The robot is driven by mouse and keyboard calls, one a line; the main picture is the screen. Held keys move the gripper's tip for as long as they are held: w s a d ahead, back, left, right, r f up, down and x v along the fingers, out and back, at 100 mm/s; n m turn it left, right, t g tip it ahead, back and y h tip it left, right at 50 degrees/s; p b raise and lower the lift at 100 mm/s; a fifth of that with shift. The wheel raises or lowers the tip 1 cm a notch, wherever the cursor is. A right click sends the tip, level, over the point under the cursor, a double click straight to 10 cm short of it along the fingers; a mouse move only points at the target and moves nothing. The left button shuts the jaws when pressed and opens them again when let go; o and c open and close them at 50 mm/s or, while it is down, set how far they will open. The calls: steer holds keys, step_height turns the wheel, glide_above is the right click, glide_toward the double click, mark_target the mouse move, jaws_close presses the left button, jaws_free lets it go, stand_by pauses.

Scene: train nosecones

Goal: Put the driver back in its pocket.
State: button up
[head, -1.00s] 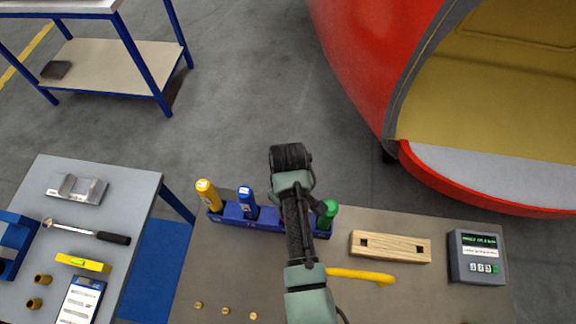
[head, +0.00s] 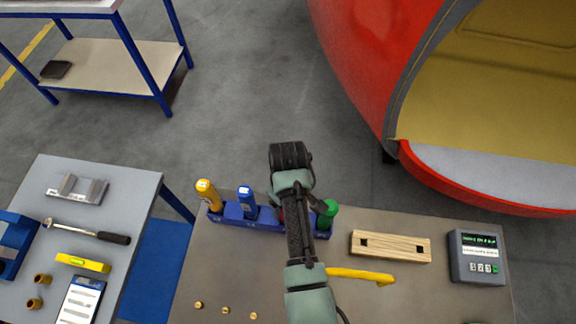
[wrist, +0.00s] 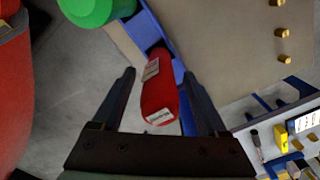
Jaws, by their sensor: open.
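The blue rack (head: 266,223) lies along the back edge of the bench. A yellow driver (head: 208,194), a blue driver (head: 247,201) and a green driver (head: 327,213) stand in it. A red-handled driver (wrist: 158,92) with white labels shows in the wrist view, its far end at the rack. My gripper (wrist: 160,75) is open, with one finger on each side of the red handle. The handle's lower end and how deep it sits in its pocket are hidden.
A wooden block (head: 390,246), a yellow curved handle-like piece (head: 360,276) and a grey display box (head: 477,257) are on the bench. Several small brass pieces (head: 226,310) lie at the front left. A side table (head: 135,190) with tools stands left. The red nosecone (head: 365,60) is behind.

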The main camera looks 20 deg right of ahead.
step_height(320, 180, up, 12)
steer(key=shift+f, duration=0.2)
steer(key=w+a+r+t+h, duration=0.1)
steer(key=w+r+t, duration=0.35)
steer(key=r, duration=0.45)
steer(key=w+a+r+m+t, duration=0.1)
steer(key=w+a+r+t, duration=0.1)
steer(key=w+r+t, duration=0.35)
steer(key=w+a+r+t+h, duration=0.1)
steer(key=w+r+t, duration=0.35)
steer(key=r, duration=0.75)
steer(key=a+r+m+t, duration=0.1)
steer(key=a+r+t, duration=0.3)
steer(key=r, duration=1.2)
steer(key=s+a+r+t+y, duration=0.1)
steer(key=s+a+r+t, duration=0.1)
steer(key=s+r+t, duration=0.2)
steer(key=s+a+r+m+t+y, duration=0.1)
steer(key=s+a+r+t, duration=0.2)
steer(key=s+r, duration=0.7)
step_height(320, 180, up, 5)
steer(key=shift+s+r+t, duration=0.1)
steer(key=shift+s+t, duration=0.05)
steer(key=shift+t, duration=0.8)
